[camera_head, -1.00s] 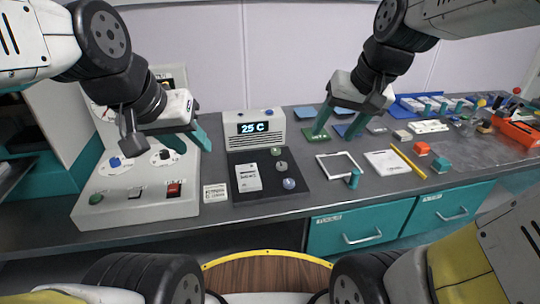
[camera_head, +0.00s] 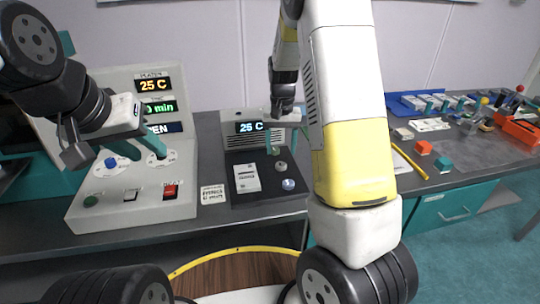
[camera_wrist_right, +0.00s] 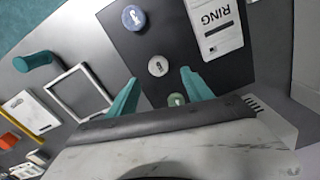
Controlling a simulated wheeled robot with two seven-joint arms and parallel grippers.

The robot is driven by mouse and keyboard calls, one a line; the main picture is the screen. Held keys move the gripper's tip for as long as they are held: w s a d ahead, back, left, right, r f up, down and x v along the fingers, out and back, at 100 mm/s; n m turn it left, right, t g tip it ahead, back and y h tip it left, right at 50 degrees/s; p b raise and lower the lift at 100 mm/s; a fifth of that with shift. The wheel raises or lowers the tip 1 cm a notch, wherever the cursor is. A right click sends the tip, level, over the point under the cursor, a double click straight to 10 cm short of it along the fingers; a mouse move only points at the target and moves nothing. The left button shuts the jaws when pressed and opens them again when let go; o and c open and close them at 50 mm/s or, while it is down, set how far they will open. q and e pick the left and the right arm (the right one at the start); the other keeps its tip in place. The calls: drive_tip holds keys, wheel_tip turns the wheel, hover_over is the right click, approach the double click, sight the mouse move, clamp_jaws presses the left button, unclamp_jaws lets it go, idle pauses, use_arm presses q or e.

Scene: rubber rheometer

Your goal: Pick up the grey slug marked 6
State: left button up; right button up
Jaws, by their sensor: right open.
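The grey slug (camera_head: 281,166) stands on a dark plate (camera_head: 241,199), between a green slug (camera_head: 276,150) and a blue slug (camera_head: 289,184). In the right wrist view the grey slug (camera_wrist_right: 158,66) lies just beyond and between the fingertips, with a mark too small to read surely. My right gripper (camera_wrist_right: 160,76) is open and empty above the plate, its teal fingers apart on either side of the line to the grey slug. The green slug (camera_wrist_right: 177,100) shows between the fingers, nearer the palm. My left gripper (camera_head: 130,146) is open and empty before the control panel.
A white labelled card (camera_head: 247,178) lies on the plate left of the slugs. The panel with knobs (camera_head: 135,205) is at left. In the wrist view, a white frame (camera_wrist_right: 108,109) and teal peg (camera_wrist_right: 37,61) lie left.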

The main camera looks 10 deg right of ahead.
sight(281, 164)
drive_tip(key=f, duration=0.5)
drive_tip(key=shift+s+d+f, duration=0.1)
drive_tip(key=shift+s+f, duration=0.2)
drive_tip(key=shift+f, duration=0.05)
clamp_jaws()
